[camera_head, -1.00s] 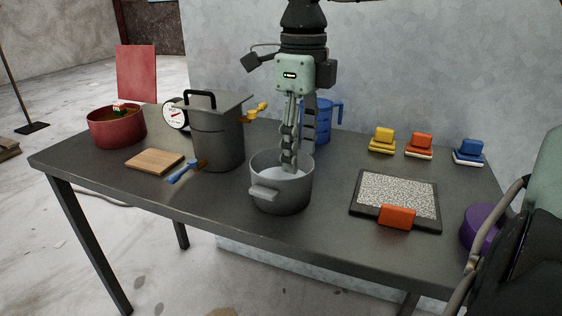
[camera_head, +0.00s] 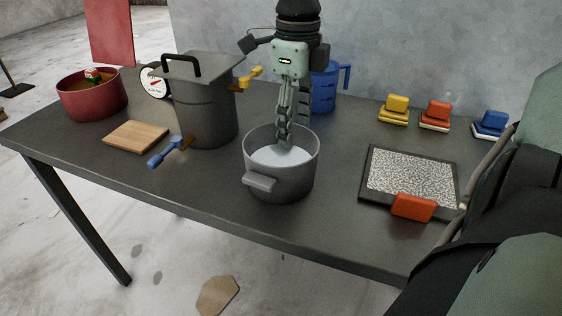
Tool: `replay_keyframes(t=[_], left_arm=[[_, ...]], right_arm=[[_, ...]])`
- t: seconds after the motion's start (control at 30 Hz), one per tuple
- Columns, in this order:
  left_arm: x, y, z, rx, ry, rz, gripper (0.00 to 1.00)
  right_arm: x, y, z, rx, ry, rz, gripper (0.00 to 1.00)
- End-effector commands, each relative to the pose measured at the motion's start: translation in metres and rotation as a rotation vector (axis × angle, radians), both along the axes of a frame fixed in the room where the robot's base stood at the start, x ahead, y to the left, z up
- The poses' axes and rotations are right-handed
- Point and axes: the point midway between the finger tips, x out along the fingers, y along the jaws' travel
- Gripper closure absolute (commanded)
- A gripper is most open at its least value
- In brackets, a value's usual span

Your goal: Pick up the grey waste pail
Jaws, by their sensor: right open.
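The grey pail (camera_head: 281,181) stands upright near the table's front edge, with an open top, a pale inside and a stub handle at its front left. My right gripper (camera_head: 293,136) points down at its far rim, open. One finger shows in front of the far rim, over the pail's mouth; the other is behind it, its tip hidden. I cannot tell whether either finger touches the pail. My left gripper is not in view.
A speckled board (camera_head: 411,172) with an orange block (camera_head: 413,207) lies right. A wooden board (camera_head: 136,136) and blue-handled brush (camera_head: 166,155) lie left.

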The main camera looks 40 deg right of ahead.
Motion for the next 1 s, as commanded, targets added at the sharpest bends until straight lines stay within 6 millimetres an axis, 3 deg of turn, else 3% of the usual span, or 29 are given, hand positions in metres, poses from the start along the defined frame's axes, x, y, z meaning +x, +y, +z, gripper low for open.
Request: replay_keyframes(t=[0.13, 0.4, 0.83, 1.0], left_arm=[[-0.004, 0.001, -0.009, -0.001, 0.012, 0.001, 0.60], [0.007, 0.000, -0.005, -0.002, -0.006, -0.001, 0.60], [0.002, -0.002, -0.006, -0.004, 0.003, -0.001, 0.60], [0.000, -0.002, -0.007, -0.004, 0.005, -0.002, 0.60]], right_arm=[[-0.001, 0.000, -0.016, 0.000, 0.002, 0.002, 0.47], [0.000, 0.000, -0.019, -0.001, -0.001, 0.001, 0.47], [0.000, 0.000, -0.019, -0.001, -0.001, 0.001, 1.00], [0.000, 0.000, -0.019, -0.001, -0.001, 0.001, 1.00]])
